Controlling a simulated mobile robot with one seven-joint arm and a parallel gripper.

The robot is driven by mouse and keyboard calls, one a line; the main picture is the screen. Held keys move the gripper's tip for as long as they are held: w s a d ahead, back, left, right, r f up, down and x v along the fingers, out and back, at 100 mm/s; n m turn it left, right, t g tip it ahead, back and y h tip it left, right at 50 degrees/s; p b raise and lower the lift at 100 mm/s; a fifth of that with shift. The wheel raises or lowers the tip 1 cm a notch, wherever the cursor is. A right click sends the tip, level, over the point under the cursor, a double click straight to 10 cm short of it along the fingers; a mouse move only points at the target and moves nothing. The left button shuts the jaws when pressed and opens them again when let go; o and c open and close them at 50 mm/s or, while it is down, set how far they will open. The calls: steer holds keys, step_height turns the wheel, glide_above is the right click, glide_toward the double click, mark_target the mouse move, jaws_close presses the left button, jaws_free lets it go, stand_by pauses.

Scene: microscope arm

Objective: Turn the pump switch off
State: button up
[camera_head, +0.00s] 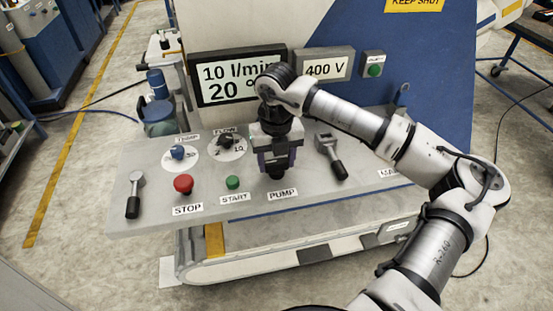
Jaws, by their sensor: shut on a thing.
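My gripper (276,168) points down over the control panel (140,170), just above the PUMP label (282,195). It is shut on the pump switch (277,174), of which only a small dark part shows between and below the fingers. The gripper hides the rest of the switch, so I cannot tell which way it is set.
A red STOP button (183,184) and a green START button (233,182) sit left of my gripper. A blue knob (178,153) and a FLOW knob (225,141) are behind them. Levers stand at the left (134,195) and close on the right (333,160). Displays (240,77) are behind.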

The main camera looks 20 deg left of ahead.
steer(key=shift+f, duration=0.1)
steer(key=n+b, duration=0.1)
steer(key=b, duration=0.1)
steer(key=n+b, duration=0.1)
steer(key=b, duration=0.1)
steer(key=shift+f+n, duration=0.2)
steer(key=shift+n, duration=0.1)
steer(key=n+b, duration=0.5)
steer(key=shift+r, duration=0.15)
steer(key=n+b, duration=0.2)
steer(key=n, duration=0.3)
steer(key=shift+r, duration=0.1)
steer(key=n+b, duration=0.1)
steer(key=n, duration=0.4)
steer(key=shift+r+b, duration=0.1)
steer(key=shift+b, duration=0.2)
steer(key=o, duration=1)
